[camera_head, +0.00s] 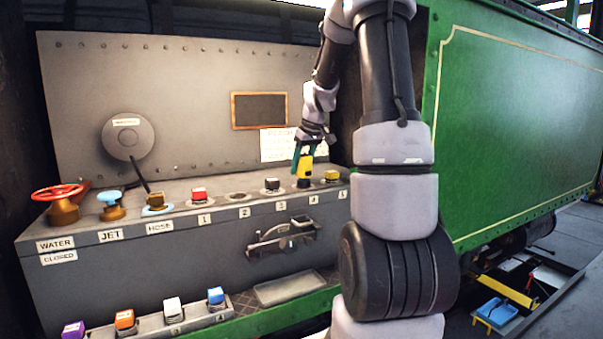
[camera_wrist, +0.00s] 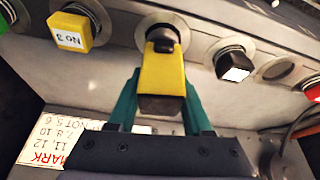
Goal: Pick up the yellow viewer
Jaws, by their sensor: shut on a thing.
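The yellow viewer (camera_head: 306,166) stands roughly upright at the row of round sockets on top of the grey box, between a dark cap and a yellow cap. In the wrist view the yellow viewer (camera_wrist: 165,72) has a dark near end and a dark part at its far end, by a round socket ring. My gripper (camera_head: 303,160) comes down from above. Its teal fingers are shut on the viewer's two sides, as the wrist view also shows. Whether the viewer's lower end still touches the socket I cannot tell.
Close by are a yellow cap marked NO 3 (camera_wrist: 72,30), a dark cap with a white face (camera_wrist: 234,66), an empty socket (camera_head: 237,196) and a red cap (camera_head: 199,194). A red valve wheel (camera_head: 57,192) is at left. Several coloured blocks stand on a lower ledge (camera_head: 190,320).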

